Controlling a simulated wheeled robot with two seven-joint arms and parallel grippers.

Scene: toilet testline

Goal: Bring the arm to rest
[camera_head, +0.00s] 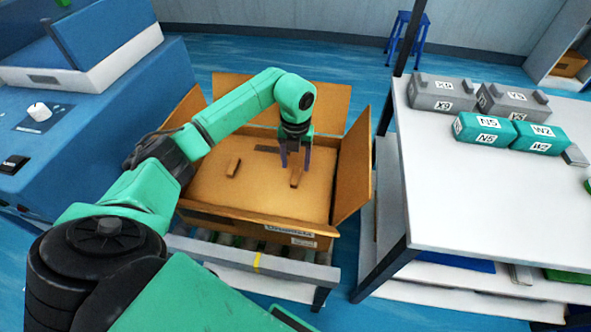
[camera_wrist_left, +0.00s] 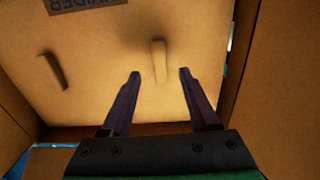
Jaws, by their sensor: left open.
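My left arm (camera_head: 230,112) reaches in from the left over an open cardboard box (camera_head: 210,212). My left gripper (camera_head: 295,166) points down inside the box's opening, between its raised flaps. In the left wrist view its two fingers (camera_wrist_left: 160,74) are spread apart with nothing between them. Below them is a brown surface in the box (camera_wrist_left: 100,95) with two small brown raised strips. One strip (camera_wrist_left: 158,60) lies just beyond the fingertips and the other (camera_wrist_left: 52,70) is to the left. I cannot tell whether the fingertips touch the surface. My right gripper is not in view.
The box stands on a roller conveyor (camera_head: 255,262). A white table (camera_head: 480,200) at the right holds two grey boxes (camera_head: 442,95) and two teal boxes (camera_head: 485,128). A blue machine (camera_head: 80,130) stands at the left. A blue stool (camera_head: 408,35) is at the back.

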